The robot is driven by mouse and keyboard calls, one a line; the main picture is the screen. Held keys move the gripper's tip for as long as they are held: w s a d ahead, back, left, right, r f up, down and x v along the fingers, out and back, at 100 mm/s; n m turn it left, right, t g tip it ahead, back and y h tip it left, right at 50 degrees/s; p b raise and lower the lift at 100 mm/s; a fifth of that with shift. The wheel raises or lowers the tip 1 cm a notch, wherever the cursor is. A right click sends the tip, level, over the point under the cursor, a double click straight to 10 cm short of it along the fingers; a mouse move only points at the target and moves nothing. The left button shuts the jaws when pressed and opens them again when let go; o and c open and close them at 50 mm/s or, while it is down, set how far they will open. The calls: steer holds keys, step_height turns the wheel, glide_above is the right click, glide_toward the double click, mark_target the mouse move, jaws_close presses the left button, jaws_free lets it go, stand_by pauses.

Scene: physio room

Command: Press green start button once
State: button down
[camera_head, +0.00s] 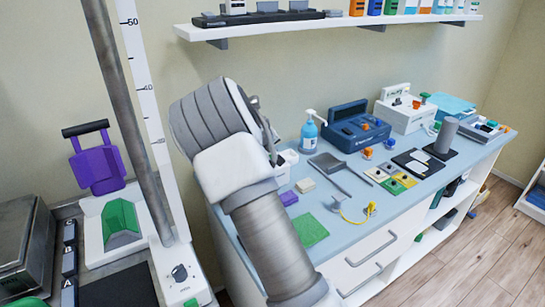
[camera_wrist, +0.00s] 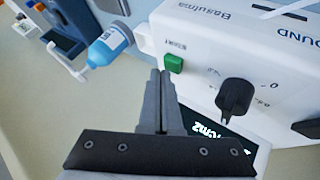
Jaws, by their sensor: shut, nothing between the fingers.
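The green start button (camera_wrist: 173,63) sits on the front face of a white device (camera_wrist: 225,55) in the wrist view, with small lettering above it. My gripper (camera_wrist: 161,74) is shut and empty. Its fingertips appear just below and left of the button; I cannot tell whether they touch it. In the head view, my arm hides the fingertips and the button. A white casing (camera_head: 284,166), probably the same device, shows partly beside my arm.
A black dial (camera_wrist: 235,97) is right of the button, above a dark display (camera_wrist: 215,132). A blue bottle (camera_wrist: 108,46) stands left of the device, and also shows in the head view (camera_head: 309,134). The counter (camera_head: 345,205) holds several small items.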

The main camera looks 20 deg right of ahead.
steer(key=shift+f+b, duration=0.5)
stand_by(0.3)
steer(key=shift+r, duration=0.15)
steer(key=shift+r+p, duration=0.4)
steer(key=shift+r, duration=0.35)
steer(key=shift+r+p, duration=1.3)
steer(key=shift+r, duration=1.2)
